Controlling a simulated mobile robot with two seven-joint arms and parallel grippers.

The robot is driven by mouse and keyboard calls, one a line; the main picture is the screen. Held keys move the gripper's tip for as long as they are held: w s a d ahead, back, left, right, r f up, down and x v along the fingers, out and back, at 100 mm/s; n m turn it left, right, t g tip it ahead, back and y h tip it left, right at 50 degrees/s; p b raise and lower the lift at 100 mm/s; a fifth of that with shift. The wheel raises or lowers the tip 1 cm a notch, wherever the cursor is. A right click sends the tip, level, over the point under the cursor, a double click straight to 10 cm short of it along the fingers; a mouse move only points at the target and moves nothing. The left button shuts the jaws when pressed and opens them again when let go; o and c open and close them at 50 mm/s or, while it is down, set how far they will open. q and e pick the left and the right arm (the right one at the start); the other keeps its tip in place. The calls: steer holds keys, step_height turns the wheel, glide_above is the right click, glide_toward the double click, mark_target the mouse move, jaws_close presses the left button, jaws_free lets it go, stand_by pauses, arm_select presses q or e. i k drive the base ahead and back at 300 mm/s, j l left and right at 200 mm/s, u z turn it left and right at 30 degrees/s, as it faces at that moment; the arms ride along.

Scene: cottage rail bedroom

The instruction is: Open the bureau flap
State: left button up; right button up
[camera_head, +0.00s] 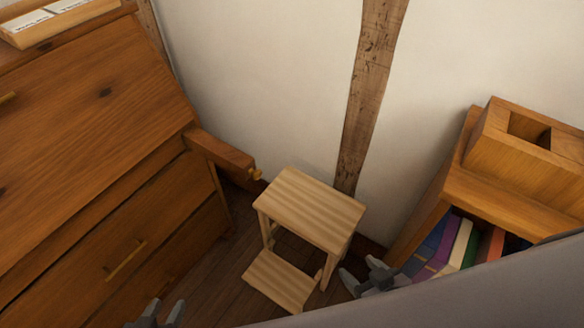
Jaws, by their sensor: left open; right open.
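The wooden bureau (170,165) fills the left side. Its sloping flap (100,100) lies closed against the body, with a brass handle (7,98) at the left picture edge. A wooden support bar (222,152) sticks out from the bureau's right side below the flap, with a small brass knob (256,174) on its end. My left gripper (163,310) is open and empty at the bottom edge, in front of the drawers and apart from them. My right gripper (360,272) is open and empty, right of the step stool, well away from the flap.
A striped wooden step stool (310,208) stands on the dark floor right of the bureau. A low shelf (445,195) with books and a wooden box (490,150) stands at right. A drawer handle (125,260) juts out. A tray (55,25) rests on the bureau top.

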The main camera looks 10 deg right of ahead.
mark_target(75, 118)
steer(key=u, duration=1.2)
